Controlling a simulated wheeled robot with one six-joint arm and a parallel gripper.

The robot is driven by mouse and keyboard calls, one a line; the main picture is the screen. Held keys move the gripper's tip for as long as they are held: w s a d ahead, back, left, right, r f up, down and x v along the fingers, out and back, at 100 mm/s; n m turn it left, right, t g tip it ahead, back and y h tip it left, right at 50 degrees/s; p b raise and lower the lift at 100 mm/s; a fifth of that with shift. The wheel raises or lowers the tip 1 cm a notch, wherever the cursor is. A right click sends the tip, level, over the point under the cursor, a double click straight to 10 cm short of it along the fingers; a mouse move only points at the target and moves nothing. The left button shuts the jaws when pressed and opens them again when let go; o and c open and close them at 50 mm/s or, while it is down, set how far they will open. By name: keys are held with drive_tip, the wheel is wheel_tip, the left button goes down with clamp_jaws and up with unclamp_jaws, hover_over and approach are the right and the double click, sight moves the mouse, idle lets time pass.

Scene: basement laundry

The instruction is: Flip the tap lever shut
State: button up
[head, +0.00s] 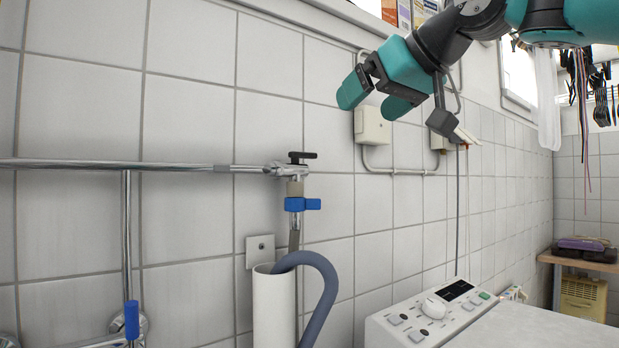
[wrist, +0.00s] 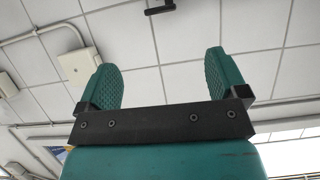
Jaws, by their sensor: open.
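The tap (head: 293,172) sits at the right end of a chrome pipe on the tiled wall. Its black lever (head: 302,156) lies on top and points right. A blue fitting with a side tab (head: 302,204) is below it, above a hose end. My gripper (head: 368,102) is open and empty, up and right of the tap, apart from it. In the wrist view, both teal fingers of my gripper (wrist: 160,64) are spread with nothing between. A black lever (wrist: 160,7) shows beyond them at the top edge, cut off by the frame.
A grey hose (head: 326,280) bends into a white standpipe (head: 274,310) below the tap. A washing machine (head: 440,312) stands at lower right. A wall box with conduit (head: 371,125) is behind my gripper. A blue-handled valve (head: 131,320) is at lower left.

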drive_tip(key=x, duration=0.5)
drive_tip(key=r+x, duration=0.1)
drive_tip(key=x, duration=1.1)
drive_tip(key=shift+w+a+r, duration=0.2)
drive_tip(key=shift+w+r, duration=0.1)
drive_tip(key=shift+r, duration=0.1)
drive_tip(key=shift+t, duration=0.3)
drive_tip(key=c, duration=0.9)
